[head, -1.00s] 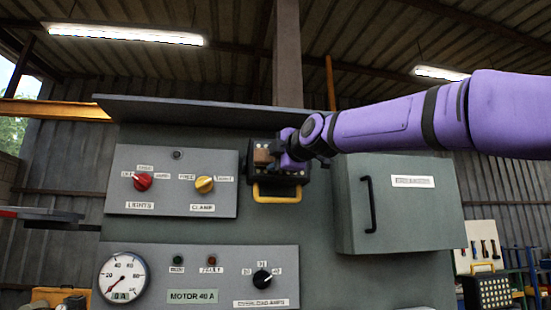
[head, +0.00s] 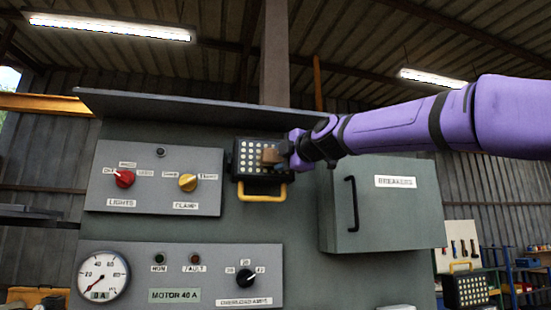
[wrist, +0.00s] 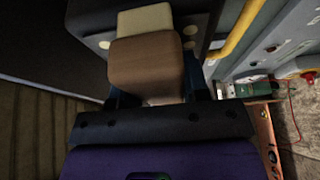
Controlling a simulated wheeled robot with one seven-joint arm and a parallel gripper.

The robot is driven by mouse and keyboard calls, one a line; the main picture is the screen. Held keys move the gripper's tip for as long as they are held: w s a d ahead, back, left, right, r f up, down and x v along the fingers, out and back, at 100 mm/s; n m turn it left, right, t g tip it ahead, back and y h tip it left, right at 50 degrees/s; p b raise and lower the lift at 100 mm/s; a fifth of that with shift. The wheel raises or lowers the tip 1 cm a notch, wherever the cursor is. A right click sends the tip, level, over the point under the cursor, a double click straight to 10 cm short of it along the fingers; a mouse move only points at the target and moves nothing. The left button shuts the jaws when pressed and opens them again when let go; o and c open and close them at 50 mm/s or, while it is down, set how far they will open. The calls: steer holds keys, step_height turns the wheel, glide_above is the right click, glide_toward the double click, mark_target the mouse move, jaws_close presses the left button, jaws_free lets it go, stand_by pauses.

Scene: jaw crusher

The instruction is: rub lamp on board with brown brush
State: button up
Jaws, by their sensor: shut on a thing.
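The lamp (head: 245,160) is a dark block with rows of pale round lights and a yellow handle. It is on the grey-green board (head: 300,225), between the switch panel and the breaker box. My gripper (head: 284,154) is at the lamp's right side, shut on the brown brush (head: 270,156). The brush overlaps the lamp's face in the head view. In the wrist view the brown brush block (wrist: 147,65) sticks out beyond the gripper, with a paler part (wrist: 145,18) at its far end against the dark lamp face. Whether it touches the lamp is unclear.
A panel with red and yellow knobs (head: 155,178) is left of the lamp. The breaker box (head: 385,220) with a black handle is right, below my arm. A gauge (head: 102,276) is lower left. A second lamp (head: 466,291) stands at the far right.

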mark_target(265, 150)
steer(key=shift+w+d, duration=0.3)
steer(key=shift+d, duration=0.6)
steer(key=shift+s, duration=0.1)
steer(key=shift+s+a, duration=0.35)
steer(key=shift+a, duration=0.9)
steer(key=shift+s+a, duration=0.3)
steer(key=shift+a, duration=0.9)
steer(key=shift+s+a, duration=0.35)
steer(key=shift+a, duration=0.9)
steer(key=shift+r, duration=0.5)
steer(key=shift+w+d, duration=0.35)
steer(key=shift+d, duration=0.9)
steer(key=shift+w+d, duration=0.4)
steer(key=shift+d, duration=0.8)
steer(key=shift+w+d, duration=0.35)
steer(key=shift+d, duration=0.9)
steer(key=shift+r, duration=0.1)
steer(key=shift+s+a, duration=0.35)
steer(key=shift+a, duration=0.9)
steer(key=shift+s+a, duration=0.3)
steer(key=shift+a, duration=0.9)
steer(key=shift+s+a, duration=0.35)
steer(key=shift+a, duration=0.9)
